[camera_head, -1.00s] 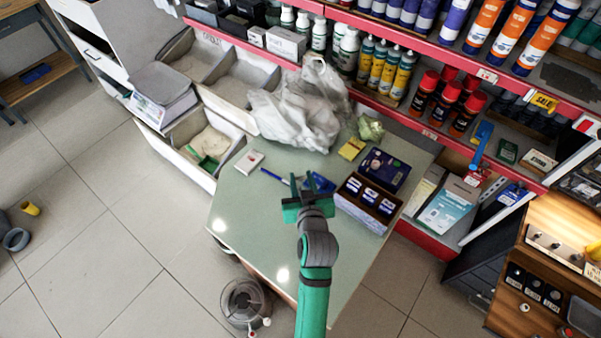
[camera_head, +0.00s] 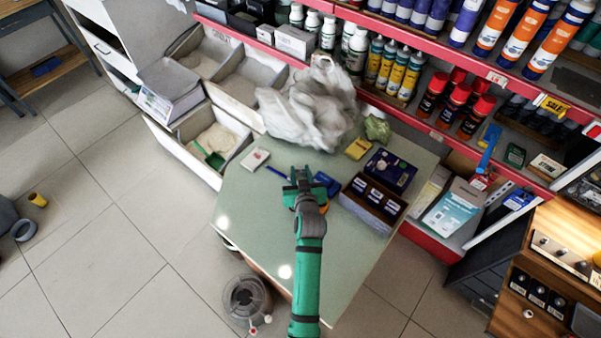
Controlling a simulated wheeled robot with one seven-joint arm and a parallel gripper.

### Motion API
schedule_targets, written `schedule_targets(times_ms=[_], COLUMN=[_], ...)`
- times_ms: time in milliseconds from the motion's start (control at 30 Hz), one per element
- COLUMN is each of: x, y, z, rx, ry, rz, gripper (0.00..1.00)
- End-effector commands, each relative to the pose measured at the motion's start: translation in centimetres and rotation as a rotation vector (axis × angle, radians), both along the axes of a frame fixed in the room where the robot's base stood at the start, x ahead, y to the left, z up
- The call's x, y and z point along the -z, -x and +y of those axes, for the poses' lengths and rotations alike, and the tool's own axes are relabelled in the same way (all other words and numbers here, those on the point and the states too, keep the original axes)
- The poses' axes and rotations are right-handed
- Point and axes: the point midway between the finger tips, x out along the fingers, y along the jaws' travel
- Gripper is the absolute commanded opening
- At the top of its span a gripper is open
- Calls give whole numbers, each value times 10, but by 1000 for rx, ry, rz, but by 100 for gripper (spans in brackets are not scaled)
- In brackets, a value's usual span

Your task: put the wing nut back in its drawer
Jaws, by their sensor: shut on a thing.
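My gripper (camera_head: 302,178) is over the green-topped table (camera_head: 250,215), between a blue item and a blue pen. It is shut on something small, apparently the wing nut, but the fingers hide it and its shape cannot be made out. A wooden cabinet (camera_head: 560,235) stands at the lower right. It has a row of small black drawers (camera_head: 537,292) with pale labels, and a wider drawer with a round knob (camera_head: 528,313) below. Which drawer belongs to the wing nut cannot be told.
On the table are a box with blue-and-white packs (camera_head: 374,203), a dark blue box (camera_head: 390,170), a yellow pack (camera_head: 358,149), a white pack (camera_head: 255,159) and a plastic bag (camera_head: 312,105). Red-edged shelves of bottles run behind. A round bin (camera_head: 246,300) stands on the floor at the table's front.

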Motion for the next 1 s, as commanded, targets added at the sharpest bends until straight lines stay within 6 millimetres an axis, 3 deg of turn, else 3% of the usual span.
schedule_targets(times_ms=[400, 433, 800, 1000], x=[7, 6, 3, -6], y=[0, 0, 0, 23], z=[0, 0, 0, -4], rx=[0, 1, 1, 1], ry=[1, 1, 1, 2], rz=[0, -1, -2, -1], gripper=[8, 36, 36, 36])
